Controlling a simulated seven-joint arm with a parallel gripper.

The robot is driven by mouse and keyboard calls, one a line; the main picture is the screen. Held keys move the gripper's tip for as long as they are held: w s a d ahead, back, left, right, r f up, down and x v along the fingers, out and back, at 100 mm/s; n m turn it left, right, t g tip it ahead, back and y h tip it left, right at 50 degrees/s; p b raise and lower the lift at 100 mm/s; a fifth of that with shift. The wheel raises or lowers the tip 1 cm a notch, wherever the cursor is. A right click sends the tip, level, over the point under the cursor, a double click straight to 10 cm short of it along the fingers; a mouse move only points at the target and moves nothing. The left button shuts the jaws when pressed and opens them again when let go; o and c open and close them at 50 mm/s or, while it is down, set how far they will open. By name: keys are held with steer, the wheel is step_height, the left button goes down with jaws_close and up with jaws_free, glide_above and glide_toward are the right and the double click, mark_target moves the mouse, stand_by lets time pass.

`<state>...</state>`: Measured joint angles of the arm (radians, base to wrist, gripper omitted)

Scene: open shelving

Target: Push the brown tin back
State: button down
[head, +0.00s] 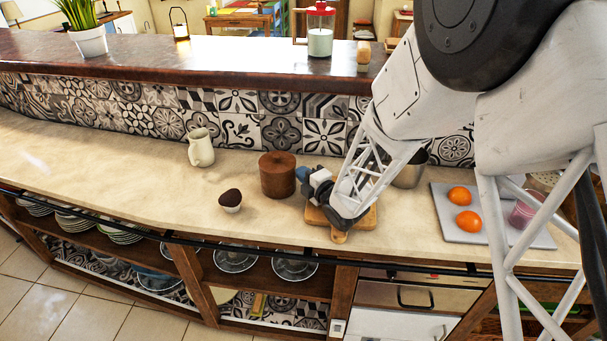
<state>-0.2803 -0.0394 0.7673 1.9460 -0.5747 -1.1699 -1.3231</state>
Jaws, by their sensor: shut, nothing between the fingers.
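The brown tin (278,177) is a round, lidded brown container. It stands upright on the beige counter, in front of the patterned tile wall. My gripper (299,174) is at the right side of the tin, low over the counter. It is shut with nothing held. Its tips are very close to the tin; I cannot tell whether they touch it. My arm reaches in from the right and hides part of the counter behind it.
A cream jug (201,148) stands behind and left of the tin. A dark-topped cupcake (230,200) sits in front left. A wooden board (365,218) lies under my wrist. A metal pot (410,172) and a grey tray (447,199) with oranges are right. The counter at far left is clear.

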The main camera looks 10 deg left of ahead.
steer(key=shift+s, duration=0.1)
steer(key=shift+s, duration=1.9)
steer(key=shift+v, duration=5)
steer(key=shift+s+a+r+m+t+h, duration=0.1)
steer(key=shift+a+m+t+h, duration=0.1)
steer(key=shift+a, duration=0.35)
steer(key=shift+a+r+m+t+h, duration=0.1)
steer(key=shift+a+r+t, duration=0.1)
steer(key=shift+a, duration=0.35)
steer(key=a+h, duration=0.1)
steer(key=s+a+m+t, duration=0.1)
steer(key=a, duration=0.1)
steer(key=s+a+m+t+h, duration=0.1)
steer(key=a, duration=0.1)
steer(key=shift+a+r+h, duration=0.15)
steer(key=shift+a+h, duration=0.1)
steer(key=shift+h, duration=0.05)
steer(key=s+a+f+m+t+h, duration=0.1)
steer(key=s+a+m+h, duration=0.2)
steer(key=s+a+h, duration=0.1)
steer(key=shift+s+a+t, duration=0.35)
steer(key=shift+s+t, duration=0.05)
steer(key=shift+s, duration=0.4)
